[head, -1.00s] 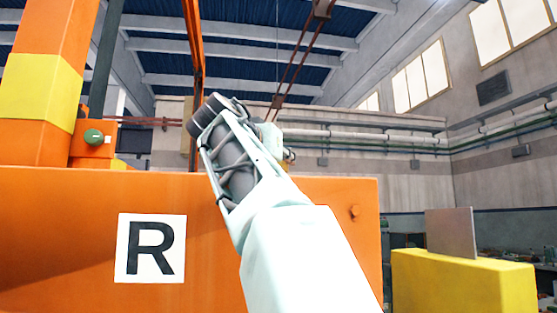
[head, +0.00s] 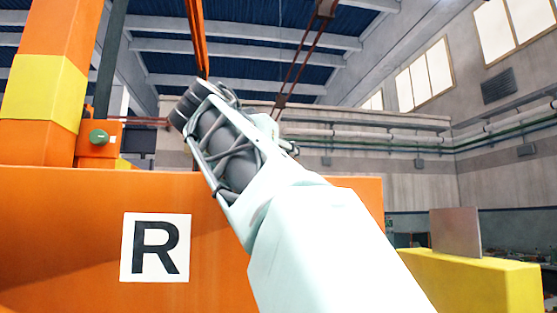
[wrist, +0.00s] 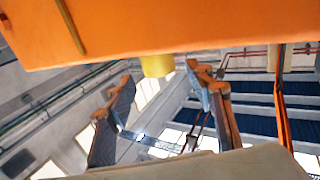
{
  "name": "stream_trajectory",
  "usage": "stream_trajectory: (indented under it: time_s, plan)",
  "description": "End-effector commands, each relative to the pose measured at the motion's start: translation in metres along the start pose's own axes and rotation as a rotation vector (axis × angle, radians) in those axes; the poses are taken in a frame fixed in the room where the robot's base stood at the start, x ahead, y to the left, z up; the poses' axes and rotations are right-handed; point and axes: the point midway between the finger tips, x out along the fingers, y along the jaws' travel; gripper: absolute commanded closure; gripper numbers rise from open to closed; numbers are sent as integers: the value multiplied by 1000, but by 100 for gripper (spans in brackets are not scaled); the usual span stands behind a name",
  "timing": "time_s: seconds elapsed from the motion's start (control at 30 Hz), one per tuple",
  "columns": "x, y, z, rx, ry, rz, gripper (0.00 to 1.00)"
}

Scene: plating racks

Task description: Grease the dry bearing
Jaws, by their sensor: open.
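My gripper (wrist: 160,88) shows in the wrist view with its two fingers spread apart and nothing between them. A yellow rounded piece (wrist: 158,66) sticks out from the lower edge of an orange body (wrist: 170,25), beyond the fingertips; I cannot tell whether it is a bearing or a grease point. In the head view my arm reaches up in front of a large orange block (head: 60,230) bearing a white plate with a black R (head: 155,247). The fingers cannot be made out there. No bearing or grease tool can be identified for certain.
An orange post with a yellow band (head: 42,92) rises at the left. Next to it is an orange box with a green round fitting (head: 98,137). A yellow block (head: 475,282) with an upright grey plate (head: 456,232) stands at the right.

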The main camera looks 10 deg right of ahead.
Motion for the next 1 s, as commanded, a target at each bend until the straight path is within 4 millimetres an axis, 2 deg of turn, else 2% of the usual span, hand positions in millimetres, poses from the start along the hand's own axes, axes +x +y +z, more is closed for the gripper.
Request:
stream_trajectory:
  time_s: [0.03, 0.2, 0.43, 0.83, 0.93, 1.0]
  plan:
    - [-12, -1, -1, 1, 1, -7, 51]
    - [-47, -1, 0, 1, 0, -6, 51]
    - [-71, 0, 0, 0, 0, -2, 51]
    - [-74, 1, 0, -1, 1, 2, 51]
    - [-66, 16, -3, -14, 6, 29, 51]
    - [-54, 37, -7, -36, 12, 69, 51]
